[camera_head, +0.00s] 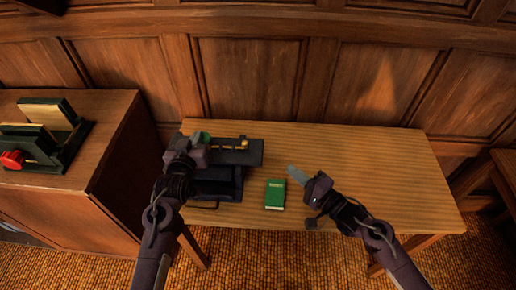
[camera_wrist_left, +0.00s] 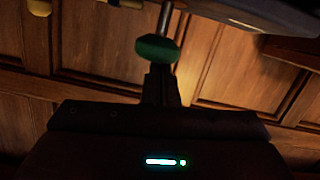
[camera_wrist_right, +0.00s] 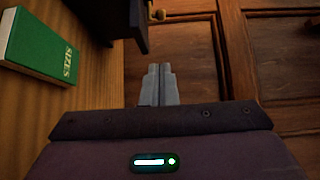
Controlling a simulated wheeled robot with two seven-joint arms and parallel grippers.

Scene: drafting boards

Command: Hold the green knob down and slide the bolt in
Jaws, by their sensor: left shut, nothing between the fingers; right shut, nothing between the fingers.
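A dark bolt fixture (camera_head: 254,153) sits on the left part of the wooden table. Its green knob (camera_head: 204,136) is at the fixture's back left; in the left wrist view the green knob (camera_wrist_left: 157,48) sits on a metal rod. A brass bolt (camera_head: 231,147) lies along the fixture's top, with a small brass upright (camera_head: 243,141) at its right. My left gripper (camera_wrist_left: 160,84) is shut and empty, its tips close to the knob; I cannot tell if they touch. My right gripper (camera_head: 292,170) is shut and empty, right of the fixture and apart from it.
A green book (camera_head: 275,194) marked "SIZES" lies between the fixture and my right gripper. The table's right half (camera_head: 385,165) is clear. A cabinet (camera_head: 110,150) on the left carries a green stand with a red knob (camera_head: 12,159). A panelled wall stands behind.

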